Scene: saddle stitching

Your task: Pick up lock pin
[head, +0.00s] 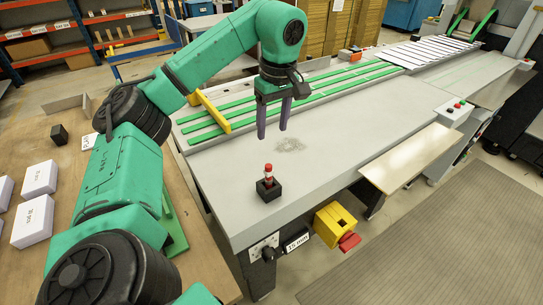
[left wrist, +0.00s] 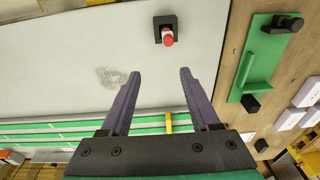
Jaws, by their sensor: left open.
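The lock pin (head: 268,172), red with a pale band, stands upright in a small black block (head: 269,190) on the grey machine table. In the left wrist view the red pin (left wrist: 168,38) and its black block (left wrist: 164,21) show near the top middle, beyond my fingertips. My left gripper (head: 272,134) is open, fingers pointing down, above the table and behind the pin in the head view. Its two dark fingers (left wrist: 160,73) are apart with nothing between them. My right gripper is not in view.
Green rails (head: 330,85) and a yellow bar (head: 211,112) lie along the table's back. A yellow block with a red knob (head: 335,224) hangs at the front edge. A wooden table (head: 30,260) with white boxes stands left. The tabletop around the pin is clear.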

